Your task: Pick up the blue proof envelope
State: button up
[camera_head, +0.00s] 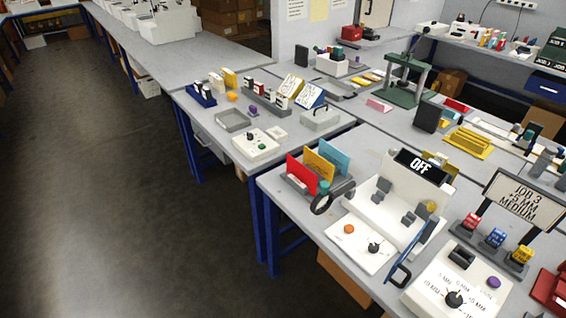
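A light-blue envelope (336,157) stands upright in a dark rack on the near table, right of centre. It is the rearmost of three coloured envelopes. A yellow envelope (318,166) and a red envelope (296,173) stand in front of it to the left, and its lower part is hidden by them and the rack. My gripper is not in view.
A white machine with an "OFF" sign (417,167) stands right of the rack. A dark ring-shaped handle (321,204) is close in front. Blue table legs (262,235) border the open dark floor (120,220) at left.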

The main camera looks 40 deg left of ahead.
aim_at(335, 157)
jog(key=u, duration=1.3)
jog(key=i+j+u, duration=0.2)
jog(key=i, duration=0.5)
jog(key=i+j+u, duration=0.2)
jog(key=i+j, duration=0.15)
jog(key=i, duration=0.35)
jog(key=i+j+u, duration=0.2)
jog(key=i, duration=0.5)
jog(key=l, duration=0.15)
